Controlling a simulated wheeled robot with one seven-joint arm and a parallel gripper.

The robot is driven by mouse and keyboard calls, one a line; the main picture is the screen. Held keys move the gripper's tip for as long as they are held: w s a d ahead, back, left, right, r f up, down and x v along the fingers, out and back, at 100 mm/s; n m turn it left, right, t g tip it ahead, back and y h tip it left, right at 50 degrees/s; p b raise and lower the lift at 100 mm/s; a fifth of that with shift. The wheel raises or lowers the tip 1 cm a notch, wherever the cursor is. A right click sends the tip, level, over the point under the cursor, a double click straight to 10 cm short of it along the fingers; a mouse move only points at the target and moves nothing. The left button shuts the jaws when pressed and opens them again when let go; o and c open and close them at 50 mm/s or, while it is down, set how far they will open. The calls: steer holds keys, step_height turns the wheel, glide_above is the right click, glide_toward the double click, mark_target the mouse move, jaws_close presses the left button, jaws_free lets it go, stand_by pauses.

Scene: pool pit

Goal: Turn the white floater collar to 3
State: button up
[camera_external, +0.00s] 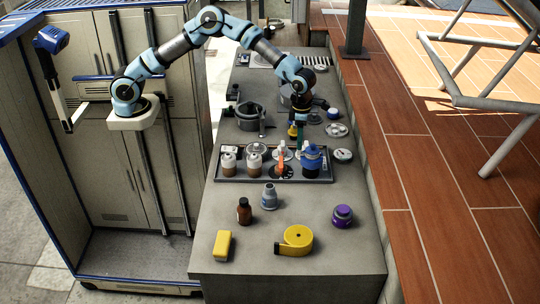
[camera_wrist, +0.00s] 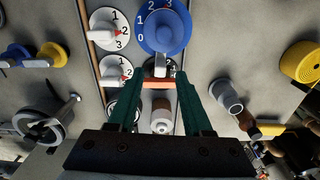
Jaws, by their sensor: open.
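A grey tray (camera_external: 240,178) on the counter holds several floaters and dials. In the wrist view, a white collar (camera_wrist: 108,28) with 1, 2, 3 and a red mark lies at upper left. A second white collar (camera_wrist: 115,70) with 1 and 2 is below it. I cannot tell which one the task means. A blue floater (camera_wrist: 165,30), also in the external view (camera_external: 312,162), has a collar showing 0 to 3. My gripper (camera_wrist: 158,78) is open above the tray, pointing down; its green fingers stand either side of an orange bar (camera_wrist: 157,85). Whether they touch it is unclear.
A white-and-brown floater (camera_wrist: 162,118) stands beside the orange bar. In front of the tray are a brown bottle (camera_external: 244,211), a grey bottle (camera_external: 269,196), a yellow tape roll (camera_external: 297,240), a yellow block (camera_external: 223,244) and a purple jar (camera_external: 343,216). A dark pot (camera_external: 249,116) stands behind.

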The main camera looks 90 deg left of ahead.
step_height(320, 180, up, 8)
steer(key=b, duration=0.2)
steer(key=shift+f, duration=0.25)
